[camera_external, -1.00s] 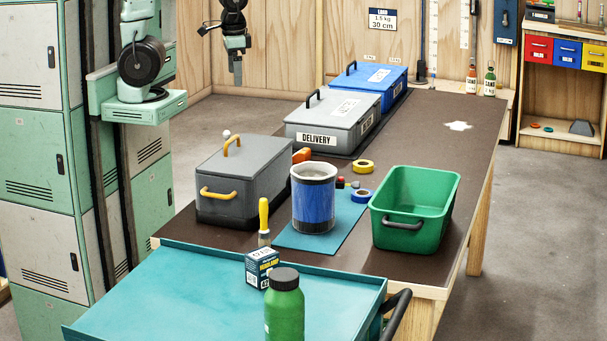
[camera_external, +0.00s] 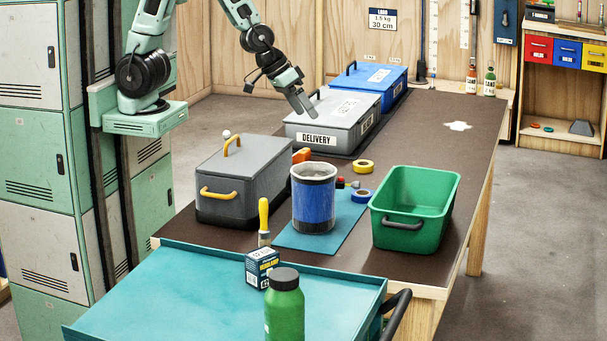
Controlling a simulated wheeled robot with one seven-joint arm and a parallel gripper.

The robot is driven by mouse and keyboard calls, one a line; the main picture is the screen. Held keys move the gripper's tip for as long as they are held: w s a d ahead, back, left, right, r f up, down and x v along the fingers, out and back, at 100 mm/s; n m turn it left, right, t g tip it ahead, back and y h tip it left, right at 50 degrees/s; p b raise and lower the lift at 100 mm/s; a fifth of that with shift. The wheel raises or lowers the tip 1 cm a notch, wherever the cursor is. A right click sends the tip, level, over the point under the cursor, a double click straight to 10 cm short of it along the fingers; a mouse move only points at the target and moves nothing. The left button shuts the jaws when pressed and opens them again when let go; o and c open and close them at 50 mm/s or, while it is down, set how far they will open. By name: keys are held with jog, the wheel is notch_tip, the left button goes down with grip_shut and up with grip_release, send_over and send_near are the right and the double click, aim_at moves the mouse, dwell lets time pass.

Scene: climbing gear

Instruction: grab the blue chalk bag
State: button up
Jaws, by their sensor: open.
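The blue chalk bag (camera_external: 314,203) stands upright on a teal mat (camera_external: 341,237) on the brown workbench. It is a blue cylinder with a pale rim and a dark base band. My gripper (camera_external: 304,110) is in the air, behind and above the bag in the picture, in front of the grey delivery box (camera_external: 317,139). It is open and clear of the bag, and nothing shows between its fingers.
A dark grey box with yellow handles (camera_external: 245,180) stands left of the bag, and a green bin (camera_external: 415,207) right. Yellow tape (camera_external: 363,166) and blue tape (camera_external: 362,195) lie nearby. A yellow-handled brush (camera_external: 264,220), a small carton (camera_external: 261,268) and a green bottle (camera_external: 285,305) are in front.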

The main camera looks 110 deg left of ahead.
jog(key=w+d+f+n+t+y+b, duration=0.1)
jog(key=w+d+f, duration=0.1)
jog(key=w+d, duration=0.15)
jog(key=w+d+f+t+y, duration=0.1)
jog(key=w+d+f, duration=0.1)
jog(key=d, duration=0.3)
jog(key=n+y+b, duration=0.2)
jog(key=y+b, duration=0.1)
jog(key=y, duration=0.4)
send_near(296, 183)
jog(key=shift+g, duration=0.3)
jog(key=p+x, duration=0.2)
jog(key=x, duration=0.7)
jog(key=shift+w+d+r, duration=0.1)
jog(key=x, duration=0.1)
jog(key=p+x, duration=0.2)
jog(key=x, duration=0.1)
jog(key=shift+w+a+r, duration=0.1)
jog(key=shift+a+r, duration=0.15)
jog(key=shift+r, duration=0.05)
jog(key=shift+w+a+f, duration=0.25)
jog(key=shift+w+a, duration=0.05)
jog(key=shift+a, duration=0.05)
jog(key=c, duration=0.9)
